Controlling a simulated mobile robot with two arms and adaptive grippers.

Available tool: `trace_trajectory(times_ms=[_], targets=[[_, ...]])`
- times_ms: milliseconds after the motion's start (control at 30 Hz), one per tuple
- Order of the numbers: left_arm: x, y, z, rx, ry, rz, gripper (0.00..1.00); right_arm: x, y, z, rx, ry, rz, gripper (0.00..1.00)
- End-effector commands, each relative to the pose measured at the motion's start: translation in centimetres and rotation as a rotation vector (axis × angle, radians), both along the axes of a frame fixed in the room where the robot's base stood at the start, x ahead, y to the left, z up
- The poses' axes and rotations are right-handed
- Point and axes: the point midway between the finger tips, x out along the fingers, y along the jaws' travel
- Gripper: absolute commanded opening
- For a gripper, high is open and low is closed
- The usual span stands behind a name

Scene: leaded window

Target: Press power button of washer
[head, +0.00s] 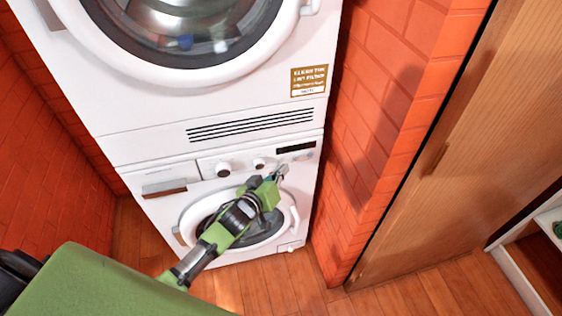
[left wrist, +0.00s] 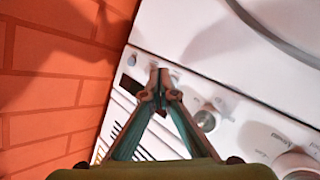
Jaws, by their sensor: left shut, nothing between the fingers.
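The washer (head: 160,210) is the lower white machine of a stack. Its control panel has two round knobs, the larger one (head: 223,169) and the smaller one (head: 259,163), and a dark display (head: 296,148) at the right end. My left gripper (head: 282,170) is in front of the panel, just below the display. In the left wrist view the left gripper (left wrist: 160,76) is shut and empty, its fingertips beside the display (left wrist: 129,84) and near the small knob (left wrist: 206,120). The power button cannot be made out clearly; the fingertips cover part of the panel. Contact cannot be told. The right gripper is out of view.
Another white front-loading machine (head: 235,95) sits on top, with a vent grille (head: 250,124) below its door. A red brick wall (head: 375,110) stands close on the right, with a wooden door (head: 460,170) beyond. Wooden floor (head: 420,291) is clear in front.

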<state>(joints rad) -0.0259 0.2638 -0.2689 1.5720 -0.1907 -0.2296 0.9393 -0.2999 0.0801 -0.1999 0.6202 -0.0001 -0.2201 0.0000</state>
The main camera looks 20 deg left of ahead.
Motion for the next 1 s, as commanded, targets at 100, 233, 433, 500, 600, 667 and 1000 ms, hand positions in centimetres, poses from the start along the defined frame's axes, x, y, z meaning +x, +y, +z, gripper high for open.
trace_trajectory(times_ms=[100, 233, 433, 500, 600, 667, 1000], targets=[[0.30, 0.20, 0.09, 0.001, -0.001, 0.000, 0.00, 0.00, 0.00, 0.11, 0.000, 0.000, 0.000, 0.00], [0.65, 0.47, 0.03, -0.001, 0.001, 0.001, 0.00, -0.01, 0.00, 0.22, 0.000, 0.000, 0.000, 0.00], [0.73, 0.51, 0.03, 0.000, 0.000, 0.000, 0.00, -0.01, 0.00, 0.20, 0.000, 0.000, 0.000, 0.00], [0.73, 0.51, 0.03, 0.000, 0.000, 0.000, 0.00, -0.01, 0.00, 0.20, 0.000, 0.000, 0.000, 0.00], [0.74, 0.52, 0.03, 0.000, 0.000, 0.000, 0.00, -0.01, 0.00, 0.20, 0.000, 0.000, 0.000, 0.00], [0.78, 0.54, 0.04, 0.000, 0.000, 0.000, 0.00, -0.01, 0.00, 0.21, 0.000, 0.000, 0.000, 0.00], [0.88, 0.58, 0.09, 0.000, -0.001, 0.000, 0.00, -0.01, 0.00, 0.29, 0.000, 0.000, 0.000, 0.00]])
